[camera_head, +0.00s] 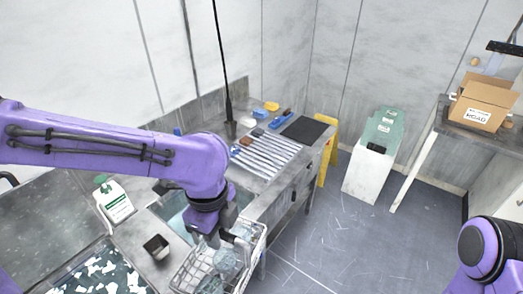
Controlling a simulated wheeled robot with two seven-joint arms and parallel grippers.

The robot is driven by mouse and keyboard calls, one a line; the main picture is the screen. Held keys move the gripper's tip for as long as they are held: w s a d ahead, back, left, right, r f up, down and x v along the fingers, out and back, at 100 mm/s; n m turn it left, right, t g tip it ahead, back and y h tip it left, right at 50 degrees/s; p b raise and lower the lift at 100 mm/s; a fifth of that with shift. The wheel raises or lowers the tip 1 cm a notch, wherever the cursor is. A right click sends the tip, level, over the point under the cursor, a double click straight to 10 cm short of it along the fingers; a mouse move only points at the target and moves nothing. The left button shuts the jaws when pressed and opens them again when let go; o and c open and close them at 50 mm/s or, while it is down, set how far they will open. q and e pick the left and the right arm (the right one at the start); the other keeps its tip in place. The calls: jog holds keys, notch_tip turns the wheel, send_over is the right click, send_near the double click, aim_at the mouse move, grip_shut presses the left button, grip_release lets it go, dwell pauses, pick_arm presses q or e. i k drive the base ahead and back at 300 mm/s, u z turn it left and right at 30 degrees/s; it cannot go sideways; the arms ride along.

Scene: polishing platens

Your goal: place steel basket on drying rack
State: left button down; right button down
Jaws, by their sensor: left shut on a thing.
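The steel basket (258,247) is a wire basket at the bottom centre, with some pale, glassy-looking contents inside. My left gripper (226,240) comes down from above and is shut on the basket; the wrist hides part of the rim. The drying rack (264,154) looks to be the row of parallel light bars on the steel counter, farther back and right of the basket. Of my right arm only a purple joint shows at the bottom right; its gripper is out of view.
A sink (176,212) lies left of the basket. A black mat (305,130), blue brush (281,119) and dark upright tap (230,125) are near the rack.

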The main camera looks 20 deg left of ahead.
aim_at(272, 155)
jog(key=i, duration=1.5)
